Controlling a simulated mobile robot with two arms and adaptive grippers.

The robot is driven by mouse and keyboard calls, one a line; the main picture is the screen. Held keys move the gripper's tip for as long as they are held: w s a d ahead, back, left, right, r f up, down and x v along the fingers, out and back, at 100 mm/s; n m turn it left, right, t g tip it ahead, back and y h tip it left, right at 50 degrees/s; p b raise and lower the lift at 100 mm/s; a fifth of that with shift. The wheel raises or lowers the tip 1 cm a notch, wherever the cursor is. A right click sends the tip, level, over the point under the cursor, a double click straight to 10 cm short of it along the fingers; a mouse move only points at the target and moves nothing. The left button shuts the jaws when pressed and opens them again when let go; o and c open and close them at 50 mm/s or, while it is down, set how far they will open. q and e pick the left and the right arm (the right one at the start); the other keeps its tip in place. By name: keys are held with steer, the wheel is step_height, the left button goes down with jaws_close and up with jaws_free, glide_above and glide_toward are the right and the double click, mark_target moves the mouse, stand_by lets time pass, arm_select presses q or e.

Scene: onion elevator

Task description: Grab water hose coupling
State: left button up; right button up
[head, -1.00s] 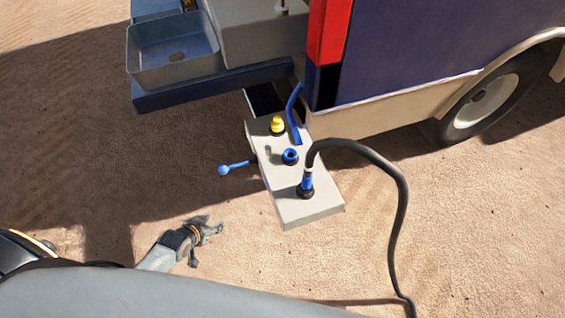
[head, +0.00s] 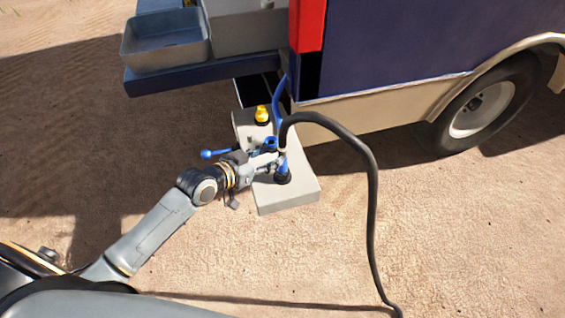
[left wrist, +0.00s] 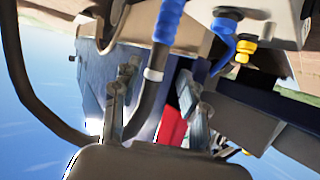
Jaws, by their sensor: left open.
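The water hose coupling (head: 283,166) is a blue fitting with a dark base, upright on the grey box. The black hose (head: 372,215) comes out of its top and arches to the right. My left gripper (head: 271,161) is at the coupling's left side, partly covering it. In the left wrist view the coupling (left wrist: 168,20) is at the top. The hose with its white band passes between the two spread fingers of my left gripper (left wrist: 158,85). The gripper is open; I cannot tell whether a finger touches the hose. My right gripper is out of view.
A basin (head: 165,40) and the dark blue vehicle body (head: 420,45) stand behind. Sandy ground in front is clear except for the hose.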

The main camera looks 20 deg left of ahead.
mark_target(280, 153)
arm_select(q)
steer(key=shift+x, duration=3.1)
steer(key=shift+s+d, duration=0.15)
jaws_close()
